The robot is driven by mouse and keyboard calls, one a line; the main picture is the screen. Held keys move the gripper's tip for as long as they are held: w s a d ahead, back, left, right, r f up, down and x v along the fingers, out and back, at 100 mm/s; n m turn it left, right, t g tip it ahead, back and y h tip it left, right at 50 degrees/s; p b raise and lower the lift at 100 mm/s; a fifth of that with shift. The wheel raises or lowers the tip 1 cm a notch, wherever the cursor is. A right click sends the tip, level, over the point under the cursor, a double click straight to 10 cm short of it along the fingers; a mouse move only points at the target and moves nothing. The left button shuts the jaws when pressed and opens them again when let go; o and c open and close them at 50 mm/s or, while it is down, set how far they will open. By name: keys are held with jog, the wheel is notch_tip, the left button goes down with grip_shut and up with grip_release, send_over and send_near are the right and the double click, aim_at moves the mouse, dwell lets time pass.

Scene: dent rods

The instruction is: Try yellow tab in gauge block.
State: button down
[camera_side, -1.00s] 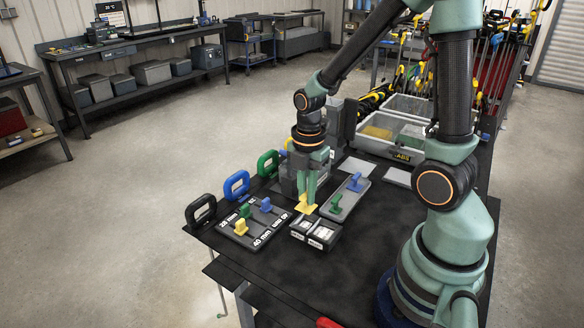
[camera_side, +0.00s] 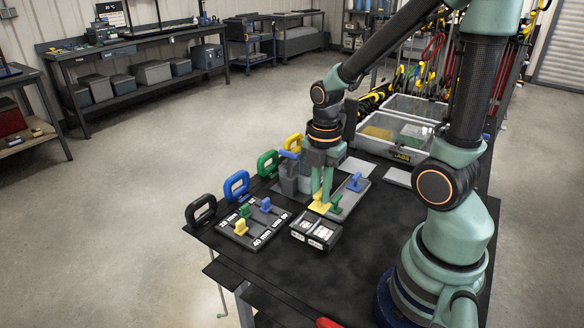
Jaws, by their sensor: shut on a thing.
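My gripper (camera_side: 322,200) points down and is shut on the yellow tab (camera_side: 318,208). The tab is at the near end of a grey plate (camera_side: 358,197) that bears a green tab (camera_side: 336,203) and a blue tab (camera_side: 355,182). I cannot tell whether the yellow tab touches the plate. A dark block with two pale windows (camera_side: 316,233) lies just in front of the tab. A grey upright block (camera_side: 288,180) stands left of my gripper, with a blue piece (camera_side: 288,154) at its top. I cannot tell which of these is the gauge block.
A labelled grey board (camera_side: 262,231) with green, blue and yellow tabs lies at left. Grey bins (camera_side: 400,135) stand at the back. The front table area is clear.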

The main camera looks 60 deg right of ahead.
aim_at(325, 208)
jog(key=shift+s+f, duration=0.15)
jog(key=shift+s, duration=0.35)
jog(key=shift+s+f, duration=0.2)
jog(key=shift+f, duration=2.2)
jog(key=shift+f, duration=1.1)
jog(key=c, duration=0.8)
grip_release()
notch_tip(325, 208, up, 12)
jog(key=shift+r, duration=0.1)
